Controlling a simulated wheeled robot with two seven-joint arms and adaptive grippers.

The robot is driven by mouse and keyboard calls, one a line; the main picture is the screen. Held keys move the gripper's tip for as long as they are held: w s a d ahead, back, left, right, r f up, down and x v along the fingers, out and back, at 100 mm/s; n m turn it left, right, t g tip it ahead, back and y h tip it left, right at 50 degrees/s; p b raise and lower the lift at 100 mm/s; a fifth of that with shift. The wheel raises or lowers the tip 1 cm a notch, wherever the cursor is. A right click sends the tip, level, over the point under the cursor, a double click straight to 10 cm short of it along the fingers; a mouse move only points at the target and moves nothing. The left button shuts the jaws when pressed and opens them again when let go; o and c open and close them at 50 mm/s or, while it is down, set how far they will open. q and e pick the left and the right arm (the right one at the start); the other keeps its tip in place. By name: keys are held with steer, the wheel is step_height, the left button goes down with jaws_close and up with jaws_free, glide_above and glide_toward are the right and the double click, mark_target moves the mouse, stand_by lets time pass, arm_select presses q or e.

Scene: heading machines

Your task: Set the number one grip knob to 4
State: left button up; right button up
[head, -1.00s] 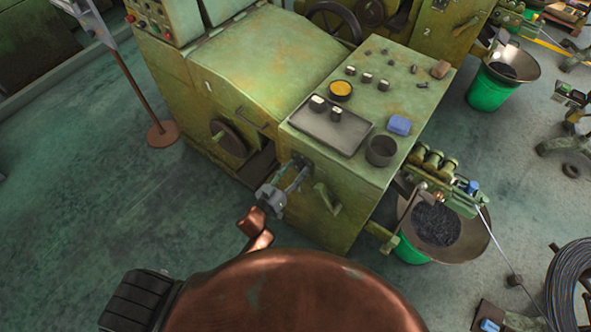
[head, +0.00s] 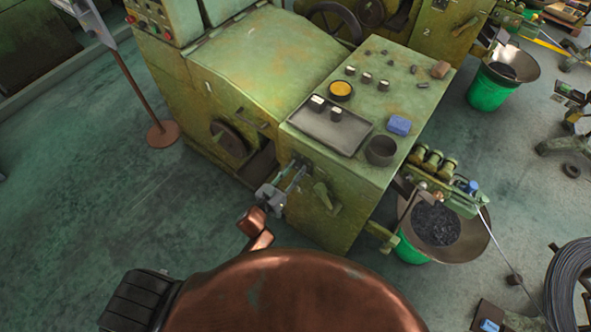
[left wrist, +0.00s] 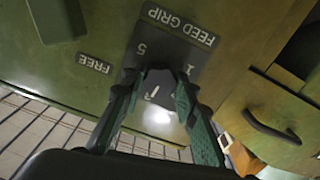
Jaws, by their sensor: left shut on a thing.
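The number one machine's grip knob (left wrist: 157,88) is a dark knob with a white mark, on a dark plate labelled FEED GRIP (left wrist: 180,25). In the head view my left gripper (head: 293,176) reaches the front side of the green cabinet (head: 345,220), and the knob is hidden by the fingers. My right gripper is not in view.
A green lever (head: 324,196) sits just right of my left gripper on the cabinet. A FREE label (left wrist: 94,63) is beside the knob plate. A handwheel (head: 229,140) is to the left. A bowl of dark pieces (head: 438,225) stands at right.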

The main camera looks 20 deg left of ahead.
arm_select(q)
steer(key=m, duration=0.5)
steer(key=shift+c, duration=0.2)
steer(key=m, duration=0.5)
steer(key=shift+m, duration=0.4)
steer(key=o, duration=1.2)
steer(key=shift+c, duration=0.2)
steer(key=v, duration=1.2)
